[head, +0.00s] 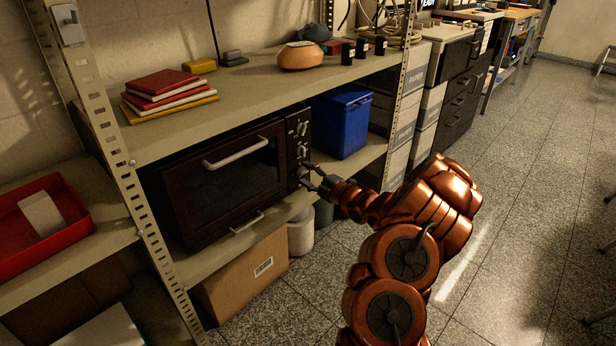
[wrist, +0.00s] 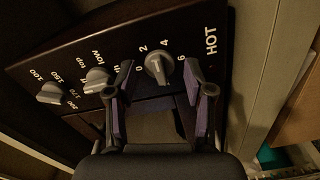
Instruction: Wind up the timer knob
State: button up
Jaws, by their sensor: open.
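The black toaster oven (head: 226,178) sits on the middle shelf of the metal rack, its door shut. Its control panel, on the right side of its front, carries several knobs. In the wrist view the timer knob (wrist: 157,68), marked 0 to 6, is grey with its pointer tilted. My gripper (head: 311,177) is at the lower part of the panel in the head view. In the wrist view my gripper (wrist: 162,84) is open, one finger on either side of the timer knob, with gaps to it. Nothing is held. Whether the fingertips reach the knob's depth I cannot tell.
Two other knobs, the function knob (wrist: 97,80) and the temperature knob (wrist: 52,93), are left of the timer knob. A blue bin (head: 341,122) stands right of the oven. A shelf upright (head: 402,105) rises further right.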

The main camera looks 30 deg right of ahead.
jog(key=shift+c, duration=0.4)
grip_shut()
